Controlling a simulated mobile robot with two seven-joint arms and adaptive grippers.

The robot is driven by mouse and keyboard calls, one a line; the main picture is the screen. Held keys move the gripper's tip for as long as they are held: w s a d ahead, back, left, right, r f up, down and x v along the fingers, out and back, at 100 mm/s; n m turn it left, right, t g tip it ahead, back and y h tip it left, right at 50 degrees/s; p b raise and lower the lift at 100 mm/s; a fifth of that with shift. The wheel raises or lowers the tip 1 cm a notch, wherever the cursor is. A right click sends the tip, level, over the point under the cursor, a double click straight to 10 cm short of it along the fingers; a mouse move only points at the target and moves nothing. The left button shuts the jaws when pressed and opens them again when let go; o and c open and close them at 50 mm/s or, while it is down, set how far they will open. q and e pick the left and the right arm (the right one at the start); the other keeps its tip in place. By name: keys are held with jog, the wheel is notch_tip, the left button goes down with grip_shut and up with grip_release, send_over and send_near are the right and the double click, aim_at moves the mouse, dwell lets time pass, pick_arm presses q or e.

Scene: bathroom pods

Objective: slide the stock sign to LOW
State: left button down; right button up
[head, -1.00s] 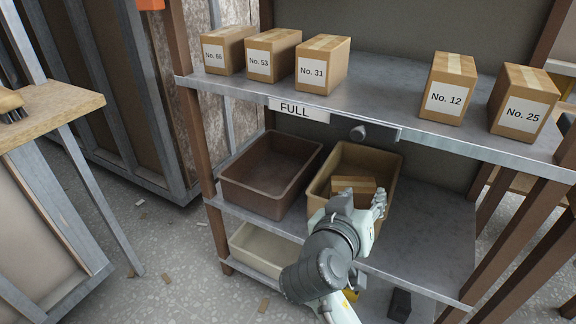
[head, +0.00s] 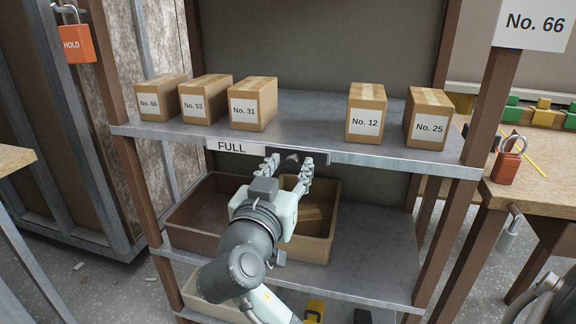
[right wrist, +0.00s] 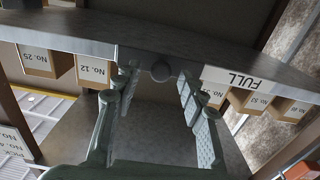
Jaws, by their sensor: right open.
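The stock sign (head: 233,147) sits on the front edge of the upper shelf and reads FULL. It also shows upside down in the right wrist view (right wrist: 232,80). A dark sliding plate with a round knob (right wrist: 161,70) is beside the lettering; in the head view the knob (head: 291,156) is partly between my fingers. My right gripper (head: 288,164) is open, its fingers on either side of the knob, with a gap showing in the right wrist view. I cannot tell whether a finger touches it. My left gripper is not in view.
Several numbered boxes stand on the upper shelf (head: 310,135), including No. 31 (head: 252,104) and No. 12 (head: 366,112). A brown bin (head: 190,215) and a tan bin (head: 325,228) sit below, close under my right gripper. A bench with padlocks is at right.

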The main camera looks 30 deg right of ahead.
jog(key=shift+w+d, duration=0.1)
jog(key=shift+d, duration=0.05)
grip_shut()
dwell(0.4)
